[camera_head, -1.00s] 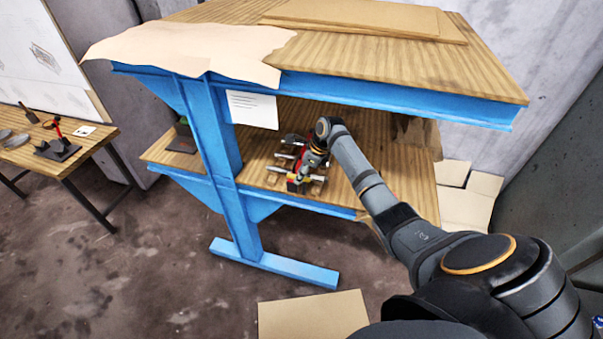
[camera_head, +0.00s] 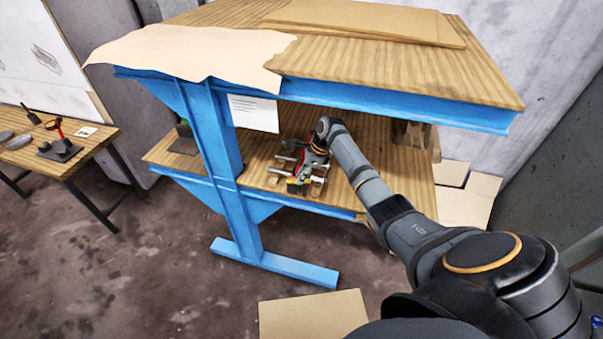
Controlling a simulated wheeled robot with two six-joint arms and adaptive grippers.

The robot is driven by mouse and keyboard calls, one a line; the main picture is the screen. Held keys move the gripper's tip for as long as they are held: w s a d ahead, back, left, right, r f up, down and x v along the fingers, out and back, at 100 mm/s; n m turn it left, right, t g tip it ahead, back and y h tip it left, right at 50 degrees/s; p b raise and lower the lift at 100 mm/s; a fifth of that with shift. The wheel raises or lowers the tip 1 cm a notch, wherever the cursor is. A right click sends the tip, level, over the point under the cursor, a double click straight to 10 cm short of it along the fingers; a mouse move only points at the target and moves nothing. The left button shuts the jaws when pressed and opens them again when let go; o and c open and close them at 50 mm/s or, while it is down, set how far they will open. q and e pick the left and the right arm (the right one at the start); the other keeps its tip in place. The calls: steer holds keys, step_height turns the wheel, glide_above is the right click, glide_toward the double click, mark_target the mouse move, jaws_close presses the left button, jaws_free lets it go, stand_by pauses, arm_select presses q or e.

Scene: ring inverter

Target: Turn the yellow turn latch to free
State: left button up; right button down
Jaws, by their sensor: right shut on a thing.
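A small red and grey device with silvery rods (camera_head: 286,158) sits on the lower wooden shelf of the blue bench. A small yellow part (camera_head: 293,180) shows at its near end; I cannot tell if it is the turn latch or which way it points. My right arm reaches in from the lower right, and my right gripper (camera_head: 304,170) is down at the device, shut on a part of it. The fingertips and the held part are too small and covered to make out. My left gripper is out of view.
The blue bench's upper wooden top (camera_head: 400,65) overhangs the shelf (camera_head: 340,190), and a blue upright (camera_head: 212,130) stands left of the device. A side table (camera_head: 85,150) with tools stands at far left. Cardboard (camera_head: 312,316) lies on the floor.

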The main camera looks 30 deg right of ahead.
steer(key=shift+r+n+g, duration=0.1)
steer(key=shift+n+g, duration=0.2)
steer(key=shift+n, duration=0.6)
steer(key=shift+s+n+g+y, duration=0.1)
steer(key=shift+n+g+y, duration=0.25)
steer(key=shift+n, duration=0.55)
steer(key=n+b, duration=0.1)
steer(key=n+g+b, duration=0.1)
steer(key=n, duration=0.1)
steer(key=shift+s+a+f+n, duration=0.1)
steer(key=shift+s+f+n, duration=0.05)
steer(key=shift+f+n, duration=0.15)
steer(key=shift+s+r+n+g+h+b, duration=0.2)
steer(key=shift+n+g+b, duration=0.6)
steer(key=shift+n+b, duration=1.5)
steer(key=shift+s+n+g+h+b, duration=0.2)
steer(key=shift+n+g+b, duration=0.55)
steer(key=shift+n+b, duration=1.55)
steer(key=shift+m+b, duration=0.5)
steer(key=c, duration=1.3)
jaws_free()
steer(key=shift+d, duration=0.2)
